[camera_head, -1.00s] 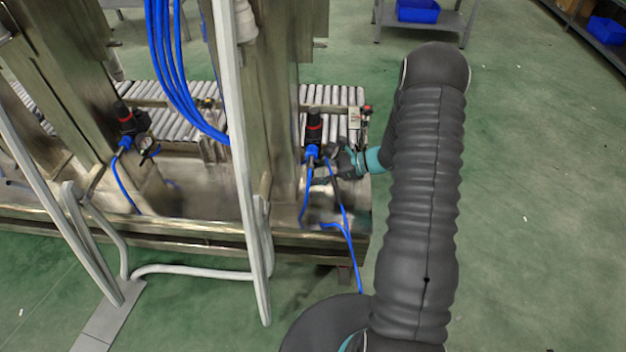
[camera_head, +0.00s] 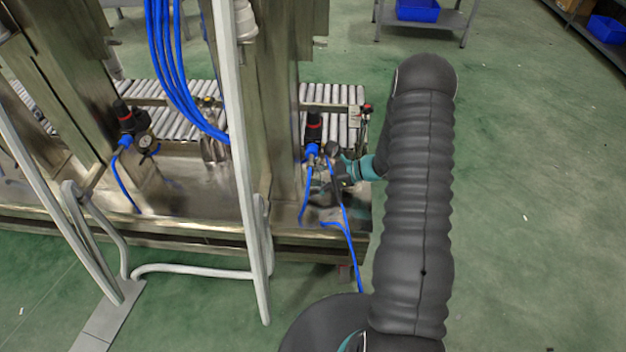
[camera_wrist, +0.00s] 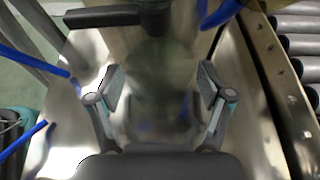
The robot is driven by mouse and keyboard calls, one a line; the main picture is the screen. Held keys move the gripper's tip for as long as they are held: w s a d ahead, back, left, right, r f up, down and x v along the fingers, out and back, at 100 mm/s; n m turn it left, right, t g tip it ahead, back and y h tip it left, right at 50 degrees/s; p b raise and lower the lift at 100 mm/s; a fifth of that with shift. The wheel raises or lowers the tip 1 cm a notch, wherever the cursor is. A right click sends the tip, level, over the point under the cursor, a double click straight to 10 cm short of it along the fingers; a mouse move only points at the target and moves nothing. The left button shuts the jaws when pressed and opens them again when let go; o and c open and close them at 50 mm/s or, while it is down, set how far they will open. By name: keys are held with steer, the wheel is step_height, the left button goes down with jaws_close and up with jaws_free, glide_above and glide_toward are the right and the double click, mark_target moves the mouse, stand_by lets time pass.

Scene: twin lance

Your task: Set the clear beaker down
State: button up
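My gripper (camera_wrist: 162,82) shows in the wrist view with its two fingers wide apart, one on each side of a faint, see-through greenish shape. This looks like the clear beaker (camera_wrist: 160,72), filling the gap between the pads. Its outline is hard to make out against the shiny metal, and its base cannot be told apart from the surface. In the head view my gripper (camera_head: 331,187) is low over the metal bench (camera_head: 262,212), partly behind blue hoses; the beaker cannot be made out there.
A black and blue valve (camera_head: 313,130) with blue hoses (camera_head: 346,232) stands close to my gripper. A metal post (camera_head: 270,110) rises to its left. A roller conveyor (camera_head: 345,112) runs behind. Open green floor lies to the right.

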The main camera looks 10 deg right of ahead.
steer(key=shift+r, duration=0.15)
steer(key=shift+d+r, duration=0.1)
steer(key=shift+r, duration=0.05)
steer(key=v, duration=1.1)
steer(key=shift+s+d+r, duration=0.15)
steer(key=shift+d, duration=0.2)
steer(key=shift+a, duration=0.1)
stand_by(0.6)
steer(key=shift+a, duration=0.1)
stand_by(0.5)
